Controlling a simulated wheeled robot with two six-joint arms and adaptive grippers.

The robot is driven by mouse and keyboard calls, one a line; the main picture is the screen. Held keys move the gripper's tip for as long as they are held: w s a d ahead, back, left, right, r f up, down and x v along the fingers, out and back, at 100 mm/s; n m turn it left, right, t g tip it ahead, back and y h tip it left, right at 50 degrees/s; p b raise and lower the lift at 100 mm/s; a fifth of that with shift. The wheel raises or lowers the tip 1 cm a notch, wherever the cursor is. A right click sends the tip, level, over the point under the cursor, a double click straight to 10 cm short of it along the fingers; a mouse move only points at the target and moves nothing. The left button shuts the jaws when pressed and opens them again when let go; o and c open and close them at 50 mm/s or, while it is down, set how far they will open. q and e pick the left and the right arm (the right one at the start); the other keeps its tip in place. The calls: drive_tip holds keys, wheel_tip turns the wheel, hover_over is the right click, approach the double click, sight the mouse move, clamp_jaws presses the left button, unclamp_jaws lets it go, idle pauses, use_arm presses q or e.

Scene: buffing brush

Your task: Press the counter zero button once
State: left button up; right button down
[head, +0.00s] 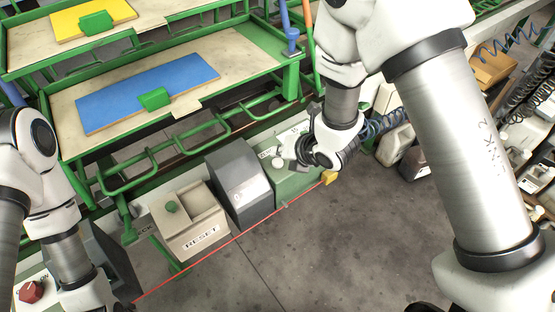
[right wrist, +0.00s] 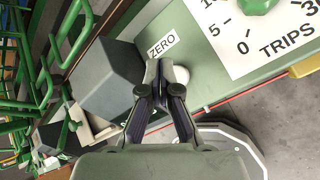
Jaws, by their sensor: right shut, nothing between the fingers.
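The counter is a green box (head: 297,187) at the right end of the row of control boxes. Its pale round zero button (head: 277,162) shows in the head view, and the button (right wrist: 181,75) also shows in the right wrist view beside the ZERO label (right wrist: 163,45). My right gripper (head: 299,152) is at the box. In the right wrist view its fingertips (right wrist: 157,66) are shut and empty, just left of the button and overlapping its edge in the picture. I cannot tell whether they touch it. Only a dark edge of my left gripper (head: 124,306) shows at the bottom.
A dark grey sloped box (head: 240,184) stands left of the counter, then a beige RESET box (head: 192,233) with a green button. The TRIPS dial (right wrist: 272,25) is right of the zero button. Green racks (head: 178,127) stand behind. The grey floor in front is clear.

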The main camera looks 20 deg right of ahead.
sight(280, 163)
wheel_tip(280, 163, up, 5)
drive_tip(key=p, duration=0.2)
drive_tip(key=shift+p, duration=0.4)
drive_tip(key=shift+f, duration=0.1)
idle(0.4)
